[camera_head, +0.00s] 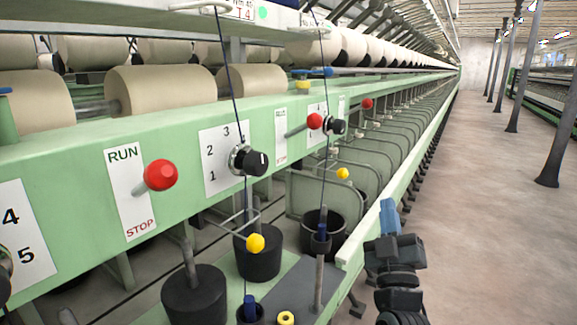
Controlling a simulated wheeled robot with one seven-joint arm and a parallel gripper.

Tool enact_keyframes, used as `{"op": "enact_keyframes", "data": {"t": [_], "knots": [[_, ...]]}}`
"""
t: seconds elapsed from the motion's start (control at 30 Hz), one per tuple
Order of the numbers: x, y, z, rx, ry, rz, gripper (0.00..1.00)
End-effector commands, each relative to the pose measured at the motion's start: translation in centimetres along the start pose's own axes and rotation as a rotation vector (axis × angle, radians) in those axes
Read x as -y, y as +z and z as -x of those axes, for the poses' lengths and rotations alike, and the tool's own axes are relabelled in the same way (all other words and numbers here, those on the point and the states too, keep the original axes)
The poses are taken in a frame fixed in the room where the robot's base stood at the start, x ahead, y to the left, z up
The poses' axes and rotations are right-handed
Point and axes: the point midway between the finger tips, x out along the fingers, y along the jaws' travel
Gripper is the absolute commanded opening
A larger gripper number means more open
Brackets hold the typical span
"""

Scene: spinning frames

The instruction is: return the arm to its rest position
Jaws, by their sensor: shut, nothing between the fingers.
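My arm rises from the bottom right of the head view, its dark links stacked upward. At its top end is my gripper (388,205), a small blue part pointing up. The gripper is shut and holds nothing. It appears in front of the spinning frame's pale green lower rail (420,158), near the aisle side. I cannot tell whether it touches the rail, but I see no clear contact.
The green spinning frame (80,165) fills the left, with a red-knobbed RUN/STOP lever (160,175), a black rotary dial (250,161), yellow knobs (256,243) and black cans (194,295). The aisle floor (480,220) at right is open, with dark posts (557,140) beyond.

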Motion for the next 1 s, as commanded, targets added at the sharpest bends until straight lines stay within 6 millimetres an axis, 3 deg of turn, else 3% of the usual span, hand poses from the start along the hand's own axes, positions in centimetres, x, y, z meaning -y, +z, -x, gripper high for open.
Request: {"op": "enact_keyframes", "data": {"t": [0.03,0.1,0.3,0.47,0.7,1.0], "knots": [[-0.1,1.1,2.8,0.018,-0.031,-0.007,0.0],[-0.3,1.9,6.2,0.039,-0.067,-0.027,0.0],[-1.5,3.4,15.3,0.109,-0.165,-0.093,0.0],[-3.0,3.5,22.2,0.178,-0.236,-0.154,0.0],[-6.0,1.9,31.7,0.303,-0.325,-0.256,0.0],[-10.5,-2.3,41.2,0.49,-0.4,-0.398,0.0]]}}
